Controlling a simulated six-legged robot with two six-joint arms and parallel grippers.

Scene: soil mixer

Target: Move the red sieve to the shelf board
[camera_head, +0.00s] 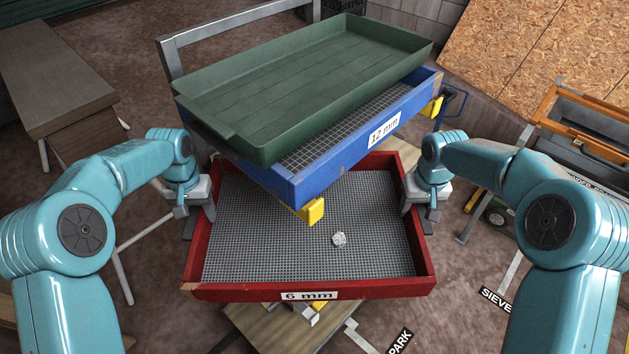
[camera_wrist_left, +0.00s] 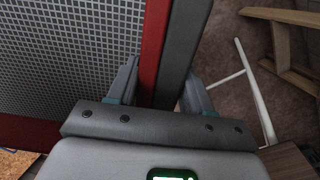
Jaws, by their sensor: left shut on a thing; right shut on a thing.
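The red sieve (camera_head: 308,290) has a grey mesh floor and a "6 mm" label on its front wall. It sits in the middle of the head view, partly beneath a blue sieve, which hides its back part. My left gripper (camera_head: 196,205) is shut on its left wall, and the left wrist view shows the fingers (camera_wrist_left: 155,85) on either side of the red wall (camera_wrist_left: 152,50) and a dark grey strip beside it. My right gripper (camera_head: 415,205) is shut on its right wall. The shelf board cannot be told for certain.
The blue sieve (camera_head: 335,165), marked "12 mm", has yellow handles and carries a green tray (camera_head: 300,80). A small pale lump (camera_head: 339,239) lies on the red sieve's mesh. A wooden board (camera_head: 275,330) lies below. A brown table (camera_head: 55,85) stands back left, an orange-framed cart (camera_head: 585,140) right.

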